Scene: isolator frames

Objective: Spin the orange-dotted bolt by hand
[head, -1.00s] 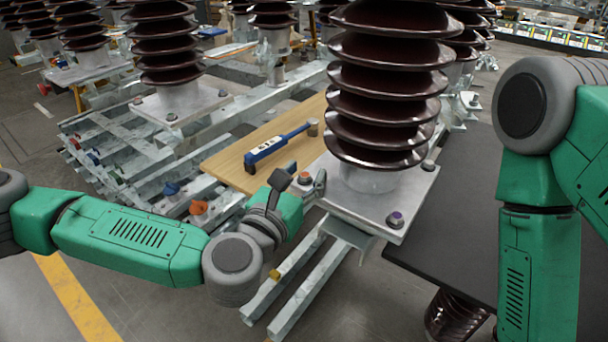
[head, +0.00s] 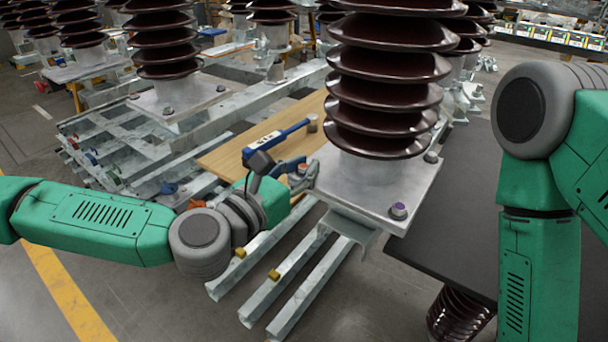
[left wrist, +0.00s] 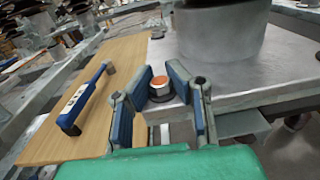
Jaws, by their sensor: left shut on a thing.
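The orange-dotted bolt (head: 303,169) stands at the left corner of the square metal base plate (head: 362,200) under the brown ribbed insulator (head: 385,90). In the left wrist view its orange top (left wrist: 159,83) shows above a dark collar, between blue finger pads. My left gripper (head: 293,170) comes in from the left at the plate's edge and is shut on the bolt; the fingers (left wrist: 161,80) stand on both sides of its head. Part of the bolt's side is hidden by the fingers. My right gripper is out of view; only the right arm shows.
A purple-dotted bolt (head: 398,210) sits at the plate's front corner. A blue torque wrench (head: 275,141) lies on a wooden board (head: 232,158) behind my left gripper. Galvanised beams (head: 290,285) run below. A dark tabletop (head: 450,235) lies to the right.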

